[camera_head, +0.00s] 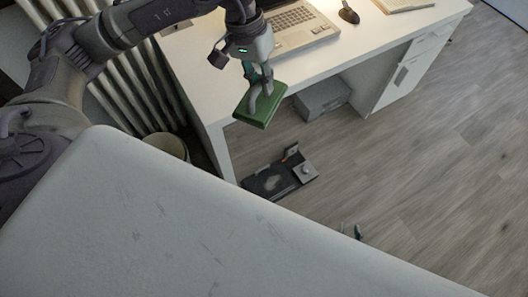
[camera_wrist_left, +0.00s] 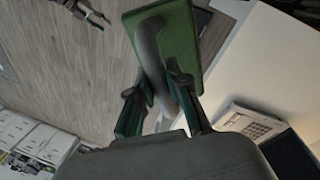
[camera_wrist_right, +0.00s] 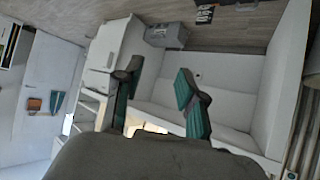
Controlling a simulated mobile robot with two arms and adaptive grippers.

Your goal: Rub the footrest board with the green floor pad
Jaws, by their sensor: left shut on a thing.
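My left gripper (camera_head: 262,80) is shut on the grey handle of the green floor pad (camera_head: 251,108). It holds the pad in the air beside the desk's front edge, above the floor. The pad (camera_wrist_left: 179,35) and handle also show between the fingers in the left wrist view. The footrest board (camera_head: 268,183), dark with a worn lighter patch and a small raised fitting at its right end, lies on the floor below, apart from the pad. My right gripper (camera_wrist_right: 155,95) is open and empty; only its fingertips (camera_head: 350,231) show low in the head view.
The white desk (camera_head: 215,100) carries a laptop (camera_head: 297,25) and a dark mouse (camera_head: 348,14). A grey box (camera_head: 322,98) stands on the floor under it. A bin (camera_head: 168,147) and a radiator (camera_head: 140,95) are at the left. The wooden floor (camera_head: 420,160) at the right is clear.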

